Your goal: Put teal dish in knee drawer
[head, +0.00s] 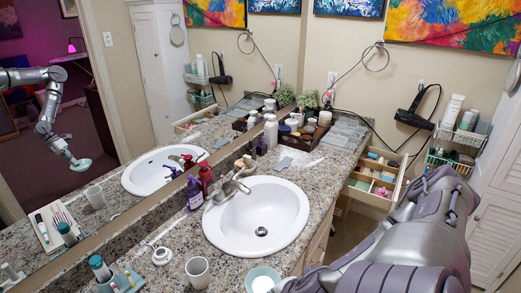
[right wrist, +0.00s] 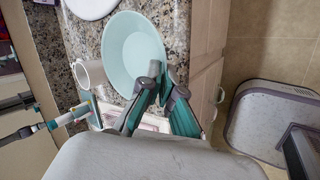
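The teal dish (head: 262,279) shows at the bottom edge of the head view, near the front edge of the counter, and fills the upper middle of the right wrist view (right wrist: 128,45). My right gripper (right wrist: 166,74) is closed on its near rim, one finger inside and one outside. The mirror shows the dish hanging at the end of my arm, above the counter level. The dish looks empty. The knee drawer (head: 381,200) stands open under the far end of the counter, with small items in compartments. My left gripper is in neither view.
The sink (head: 257,215) lies between the dish and the far counter. A white cup (head: 198,271) and a toothbrush holder (head: 121,281) stand left of the dish. A hair dryer (head: 414,113) and wire baskets (head: 456,137) hang on the wall.

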